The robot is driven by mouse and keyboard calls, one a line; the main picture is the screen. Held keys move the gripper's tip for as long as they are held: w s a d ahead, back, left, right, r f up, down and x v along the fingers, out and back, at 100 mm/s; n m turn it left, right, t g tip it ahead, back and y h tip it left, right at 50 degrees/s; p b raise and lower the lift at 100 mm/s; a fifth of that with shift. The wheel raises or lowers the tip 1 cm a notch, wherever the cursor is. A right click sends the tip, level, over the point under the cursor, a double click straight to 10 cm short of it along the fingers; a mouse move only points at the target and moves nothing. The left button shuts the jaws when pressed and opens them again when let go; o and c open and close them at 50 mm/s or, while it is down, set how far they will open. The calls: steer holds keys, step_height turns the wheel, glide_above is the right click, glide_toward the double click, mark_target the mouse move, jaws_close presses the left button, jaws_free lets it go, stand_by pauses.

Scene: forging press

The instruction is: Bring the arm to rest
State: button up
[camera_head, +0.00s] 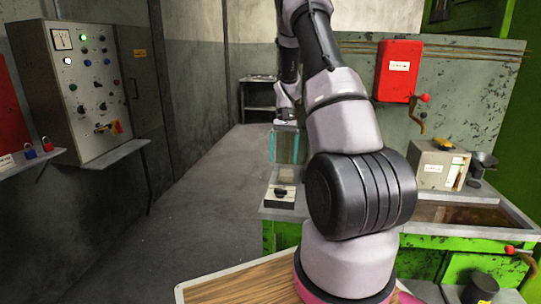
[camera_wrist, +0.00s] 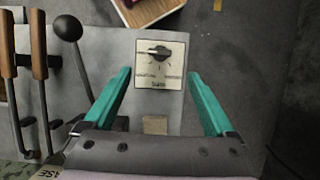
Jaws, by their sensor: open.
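My gripper (camera_head: 286,147) has two teal fingers and hangs above the left end of the green bench, pointing down. In the wrist view my gripper (camera_wrist: 160,88) is open and empty, its fingers wide apart. Between them, below, lies a rotary switch (camera_wrist: 161,62) with a black knob on a pale square label plate. The switch box (camera_head: 281,195) also shows in the head view, just under the gripper. My arm reaches forward from its base at the front, with its elbow bent.
A grey control panel (camera_head: 83,90) stands on the left. A red box (camera_head: 398,70) hangs on the green-edged wall, above a beige box (camera_head: 440,167) on the bench. Levers with wooden handles (camera_wrist: 37,47) and a black ball-knob lever (camera_wrist: 68,28) stand left of the switch. The floor (camera_head: 190,215) left of the bench is clear.

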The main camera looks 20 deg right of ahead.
steer(key=s+a+r+n+t, duration=0.1)
steer(key=s+a+r+t, duration=0.2)
steer(key=r, duration=0.6)
steer(key=s+a+r+t, duration=0.1)
steer(key=s+a+r, duration=0.3)
steer(key=r, duration=0.6)
steer(key=s+a+r+n+t, duration=0.1)
steer(key=s+a+r+t, duration=0.2)
steer(key=s, duration=0.5)
steer(key=s+a+r+t, duration=0.3)
steer(key=s+a+r, duration=0.3)
steer(key=s, duration=0.2)
steer(key=shift+r+n+t+h, duration=0.3)
steer(key=shift+r+n+t, duration=0.05)
steer(key=shift+n+t, duration=0.05)
